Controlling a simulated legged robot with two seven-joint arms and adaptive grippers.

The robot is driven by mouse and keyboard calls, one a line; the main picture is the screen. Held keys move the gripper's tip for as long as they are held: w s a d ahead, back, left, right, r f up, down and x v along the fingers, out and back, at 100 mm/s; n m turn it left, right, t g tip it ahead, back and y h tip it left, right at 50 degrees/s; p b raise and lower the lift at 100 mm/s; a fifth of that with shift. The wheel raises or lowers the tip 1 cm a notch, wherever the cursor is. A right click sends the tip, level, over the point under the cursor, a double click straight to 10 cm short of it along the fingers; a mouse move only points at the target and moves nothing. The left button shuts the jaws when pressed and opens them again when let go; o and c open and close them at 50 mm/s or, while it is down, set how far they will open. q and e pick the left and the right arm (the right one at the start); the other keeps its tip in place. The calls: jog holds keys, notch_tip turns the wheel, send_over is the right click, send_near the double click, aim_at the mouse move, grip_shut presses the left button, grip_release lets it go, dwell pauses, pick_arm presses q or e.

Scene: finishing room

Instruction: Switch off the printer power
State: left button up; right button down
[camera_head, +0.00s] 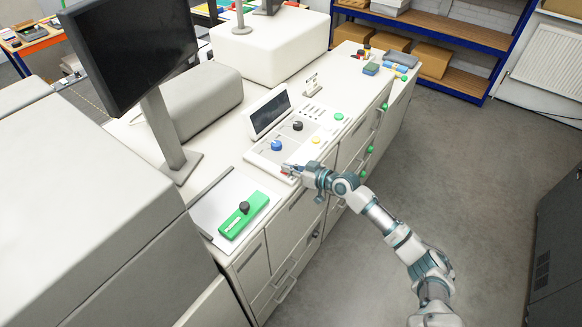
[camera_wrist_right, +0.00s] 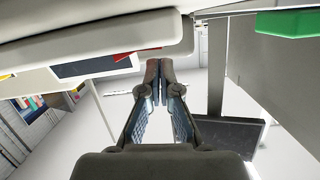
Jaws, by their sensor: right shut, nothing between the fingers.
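My right gripper (camera_head: 289,169) is shut and empty at the panel's front edge. A bit of red shows beside its fingertips, partly hidden. In the right wrist view, the shut fingertips (camera_wrist_right: 166,66) are close to the panel edge, and a red part (camera_wrist_right: 122,55) shows near them. I cannot tell whether they touch. My left gripper is out of view.
A green block with a black knob (camera_head: 243,216) lies on a pale board at the counter's near end. A large monitor (camera_head: 130,50) stands at the left. Drawers with handles line the counter front. The grey floor (camera_head: 440,160) to the right is clear.

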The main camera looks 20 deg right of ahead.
notch_tip(320, 180, up, 4)
jog(key=shift+w+a+f+p, duration=0.1)
jog(key=shift+a+f+p, duration=0.1)
jog(key=shift+p, duration=0.6)
jog(key=shift+s+d+f+b, duration=0.25)
jog(key=shift+s+d+b, duration=0.5)
jog(key=shift+s+d, duration=0.2)
pick_arm(q)
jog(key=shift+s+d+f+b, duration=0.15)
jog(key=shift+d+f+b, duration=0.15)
jog(key=shift+b, duration=0.65)
pick_arm(e)
jog(key=v, duration=0.8)
jog(key=shift+s+a+t, duration=0.2)
jog(key=shift+a+t, duration=0.1)
jog(key=shift+a, duration=0.1)
jog(key=shift+d+r, duration=0.1)
jog(key=shift+d, duration=0.15)
